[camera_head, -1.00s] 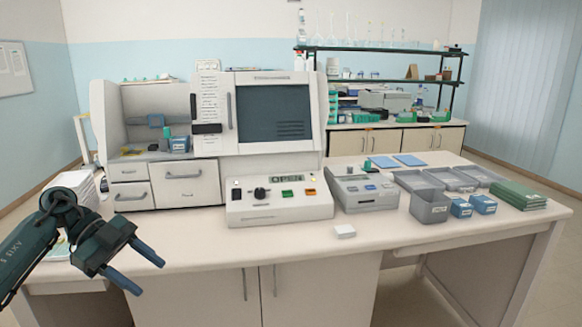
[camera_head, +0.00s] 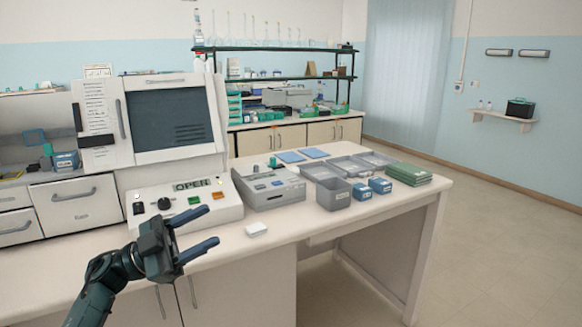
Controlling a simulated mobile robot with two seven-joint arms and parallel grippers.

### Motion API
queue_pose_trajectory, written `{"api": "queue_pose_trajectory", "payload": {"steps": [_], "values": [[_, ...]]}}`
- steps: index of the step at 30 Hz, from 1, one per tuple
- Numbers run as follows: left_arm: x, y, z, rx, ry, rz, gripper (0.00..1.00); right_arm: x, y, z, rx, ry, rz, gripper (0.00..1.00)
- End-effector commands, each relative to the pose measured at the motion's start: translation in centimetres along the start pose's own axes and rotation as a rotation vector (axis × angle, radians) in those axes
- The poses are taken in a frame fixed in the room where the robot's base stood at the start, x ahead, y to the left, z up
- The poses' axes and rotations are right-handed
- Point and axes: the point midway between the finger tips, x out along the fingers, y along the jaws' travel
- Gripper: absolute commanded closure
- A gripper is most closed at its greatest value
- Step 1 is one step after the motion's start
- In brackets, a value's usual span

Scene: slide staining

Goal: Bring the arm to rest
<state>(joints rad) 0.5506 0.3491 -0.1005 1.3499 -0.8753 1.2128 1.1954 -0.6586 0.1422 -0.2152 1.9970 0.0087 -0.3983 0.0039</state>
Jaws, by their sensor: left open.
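My left gripper (camera_head: 205,231) is open and empty. Its two blue-grey fingers point right, in front of the control panel and over the front edge of the white bench (camera_head: 330,229). Nothing is between the fingers. The arm comes in from the bottom left. The white staining machine (camera_head: 168,77) stands behind it, with its control panel (camera_head: 150,204) showing "OPEN". A small white block (camera_head: 256,229) lies on the bench just right of the fingertips, apart from them. My right gripper is not in view.
A grey device (camera_head: 268,188) stands right of the panel. Beyond it are a grey bin (camera_head: 333,193), two small blue boxes (camera_head: 380,185), grey trays (camera_head: 322,169) and a green stack (camera_head: 408,174). Free floor (camera_head: 500,230) lies right of the bench. A shelf bench (camera_head: 275,131) stands behind.

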Motion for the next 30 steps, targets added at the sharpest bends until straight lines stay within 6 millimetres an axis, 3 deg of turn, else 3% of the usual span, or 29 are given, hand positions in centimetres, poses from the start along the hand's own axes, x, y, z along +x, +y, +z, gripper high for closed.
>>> {"api": "queue_pose_trajectory", "payload": {"steps": [5, 9, 12, 15, 23, 30], "values": [[-2.0, -8.3, 0.0, 0.174, -0.039, -0.452, 0.48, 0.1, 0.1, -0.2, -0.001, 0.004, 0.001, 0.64], [-6.1, -13.8, 1.8, 0.241, -0.212, -0.796, 0.48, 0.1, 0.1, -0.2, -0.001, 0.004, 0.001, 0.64], [-9.4, -15.9, 4.0, 0.236, -0.385, -0.967, 0.48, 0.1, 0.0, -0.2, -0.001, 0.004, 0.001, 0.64], [-12.2, -16.5, 6.3, 0.203, -0.557, -1.067, 0.48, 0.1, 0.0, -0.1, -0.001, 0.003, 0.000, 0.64], [-17.3, -14.7, 11.9, 0.056, -0.968, -1.116, 0.48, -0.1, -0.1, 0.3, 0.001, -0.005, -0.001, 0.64], [-18.0, -4.0, 17.0, -0.051, -1.045, -1.022, 0.48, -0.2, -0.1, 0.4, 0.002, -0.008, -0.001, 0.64]]}}
